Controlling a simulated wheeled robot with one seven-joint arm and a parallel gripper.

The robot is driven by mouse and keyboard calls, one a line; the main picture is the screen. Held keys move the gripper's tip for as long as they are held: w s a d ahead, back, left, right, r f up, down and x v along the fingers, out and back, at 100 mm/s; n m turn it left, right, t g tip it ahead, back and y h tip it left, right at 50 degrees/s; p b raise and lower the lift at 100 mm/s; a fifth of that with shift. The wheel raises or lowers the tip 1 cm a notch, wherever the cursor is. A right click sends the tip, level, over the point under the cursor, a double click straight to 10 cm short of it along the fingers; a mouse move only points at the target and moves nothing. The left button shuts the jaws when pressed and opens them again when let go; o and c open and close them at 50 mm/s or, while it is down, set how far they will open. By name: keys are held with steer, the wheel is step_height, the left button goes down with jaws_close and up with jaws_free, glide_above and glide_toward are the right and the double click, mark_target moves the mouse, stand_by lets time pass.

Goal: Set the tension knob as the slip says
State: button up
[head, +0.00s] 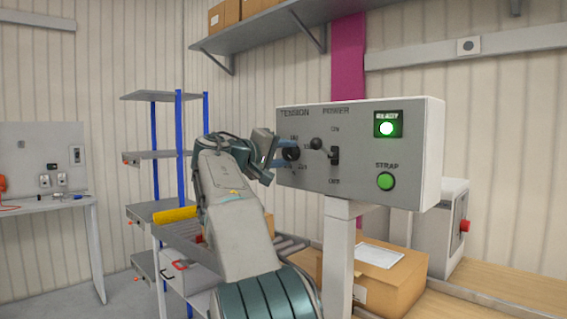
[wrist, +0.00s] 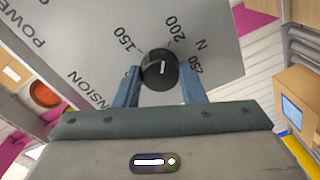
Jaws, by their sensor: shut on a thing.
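The black tension knob (wrist: 157,70) sits on the grey panel in the wrist view, between the two blue fingers of my gripper (wrist: 160,77), which is shut on it. The knob's white mark points roughly up the picture, toward the 200 side of the scale; 150 and 250 N are printed to either side. In the head view the knob (head: 291,153) is on the left of the control box (head: 360,183), with my gripper (head: 284,153) at it. A white sheet (head: 380,254) lies on a carton; I cannot read it or tell whether it is the slip.
The carton (head: 392,287) stands below the box. A blue-posted shelf rack (head: 153,155) is behind my arm.

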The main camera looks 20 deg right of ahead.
steer(key=shift+f+m+b, duration=0.1)
steer(key=shift+m+b, duration=0.55)
steer(key=shift+m, duration=0.45)
steer(key=o, duration=1)
steer(key=shift+a, duration=0.15)
steer(key=b+v, duration=0.1)
steer(key=v, duration=1.2)
steer(key=shift+s+a, duration=0.2)
steer(key=shift+a, duration=0.1)
steer(key=shift+d, duration=0.1)
